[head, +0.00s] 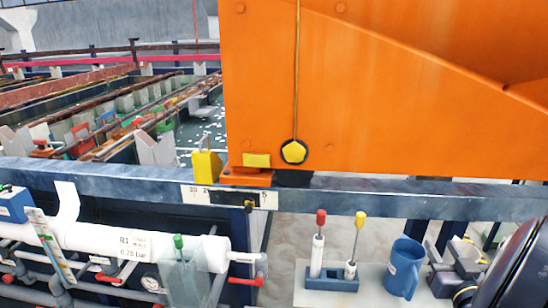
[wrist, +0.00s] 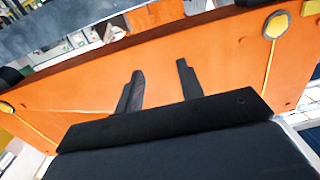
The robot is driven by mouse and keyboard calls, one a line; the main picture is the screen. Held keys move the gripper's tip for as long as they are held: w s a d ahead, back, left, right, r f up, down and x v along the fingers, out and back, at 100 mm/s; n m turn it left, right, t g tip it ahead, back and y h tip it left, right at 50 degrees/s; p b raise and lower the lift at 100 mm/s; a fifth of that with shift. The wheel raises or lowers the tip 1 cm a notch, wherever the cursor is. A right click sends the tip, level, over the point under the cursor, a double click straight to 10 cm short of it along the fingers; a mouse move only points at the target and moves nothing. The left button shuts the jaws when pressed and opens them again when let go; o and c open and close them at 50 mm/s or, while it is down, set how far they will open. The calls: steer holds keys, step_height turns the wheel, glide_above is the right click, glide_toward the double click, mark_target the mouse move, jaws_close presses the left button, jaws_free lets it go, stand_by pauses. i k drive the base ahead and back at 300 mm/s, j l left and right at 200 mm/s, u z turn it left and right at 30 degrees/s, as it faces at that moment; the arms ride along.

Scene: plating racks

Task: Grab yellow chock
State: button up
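A yellow chock (head: 207,165), a wedge-like block with a dark loop on top, stands on the blue-grey rail just left of the big orange panel. A smaller flat yellow piece (head: 257,160) sits close to its right, against the panel above an orange foot. My gripper (wrist: 160,67) shows in the wrist view with its two dark fingers apart and nothing between them. It faces the orange panel (wrist: 225,65). The chock is not clearly seen in the wrist view. I cannot make out my gripper's fingers in the head view.
The orange panel (head: 400,110) fills the upper right above the rail (head: 340,202). White pipes (head: 100,238) with red valves run below at the left. A pale shelf (head: 340,292) holds a blue mug (head: 404,268) and two upright tools in a blue stand (head: 330,281).

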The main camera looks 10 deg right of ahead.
mark_target(207, 166)
steer(key=i+j, duration=0.2)
steer(key=j, duration=0.2)
steer(key=i+j, duration=0.2)
steer(key=j, duration=0.2)
steer(key=i+j, duration=0.2)
steer(key=j, duration=0.2)
steer(key=i+j, duration=0.15)
steer(key=j, duration=0.25)
steer(key=i+j, duration=0.2)
steer(key=j, duration=0.15)
steer(key=i+j, duration=0.2)
steer(key=j, duration=0.2)
steer(key=i+j, duration=0.2)
steer(key=j, duration=0.2)
